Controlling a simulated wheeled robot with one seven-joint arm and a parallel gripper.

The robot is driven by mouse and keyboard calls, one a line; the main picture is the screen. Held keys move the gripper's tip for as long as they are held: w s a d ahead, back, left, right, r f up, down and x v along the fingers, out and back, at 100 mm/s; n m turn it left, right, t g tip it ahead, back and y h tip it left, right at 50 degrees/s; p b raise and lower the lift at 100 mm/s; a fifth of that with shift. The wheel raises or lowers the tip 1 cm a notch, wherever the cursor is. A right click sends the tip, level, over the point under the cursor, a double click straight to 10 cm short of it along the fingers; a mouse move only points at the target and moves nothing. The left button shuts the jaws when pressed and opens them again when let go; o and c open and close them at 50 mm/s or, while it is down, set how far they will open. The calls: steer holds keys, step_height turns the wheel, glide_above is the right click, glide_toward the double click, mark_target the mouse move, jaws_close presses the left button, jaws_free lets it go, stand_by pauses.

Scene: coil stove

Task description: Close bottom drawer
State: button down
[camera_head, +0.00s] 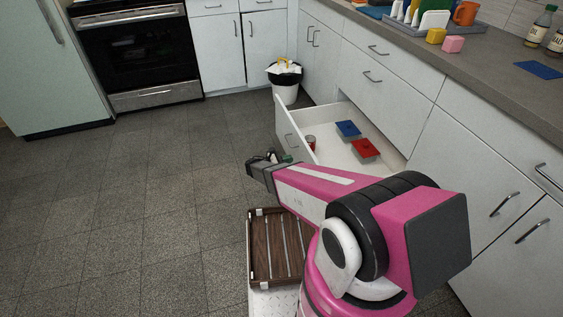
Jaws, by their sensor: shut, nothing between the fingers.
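The bottom drawer (283,130) is a white drawer pulled out from the cabinets on the right, with a metal handle on its front. Inside it are a blue box (347,129), a red box (365,149) and a small red can (311,142). My gripper (262,158) is shut and empty. It appears near the outer front side of the drawer, to the lower left of it in the picture. My pink arm covers the drawer's near lower part. I cannot tell whether the gripper touches the drawer.
A trash bin (286,88) stands beyond the drawer by the cabinets. A wooden slatted tray (256,262) lies below my arm. The counter (430,55) on the right holds a dish rack, cups and bottles. An oven (140,55) stands at the back. The tiled floor (130,200) on the left is clear.

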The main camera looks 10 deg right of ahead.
mark_target(308, 155)
steer(key=d, duration=0.2)
steer(key=w+d, duration=0.1)
steer(key=d, duration=0.4)
steer(key=shift+w+d, duration=0.25)
steer(key=shift+d, duration=0.05)
steer(key=shift+d, duration=0.15)
steer(key=w+d, duration=0.3)
steer(key=d, duration=1.1)
steer(key=w+d, duration=0.2)
steer(key=d, duration=1.2)
steer(key=w+d, duration=0.3)
steer(key=d, duration=1.1)
steer(key=shift+w+d, duration=0.15)
steer(key=shift+w, duration=0.15)
steer(key=shift+d, duration=0.15)
steer(key=s+a, duration=0.3)
steer(key=a, duration=1.1)
steer(key=shift+a, duration=0.3)
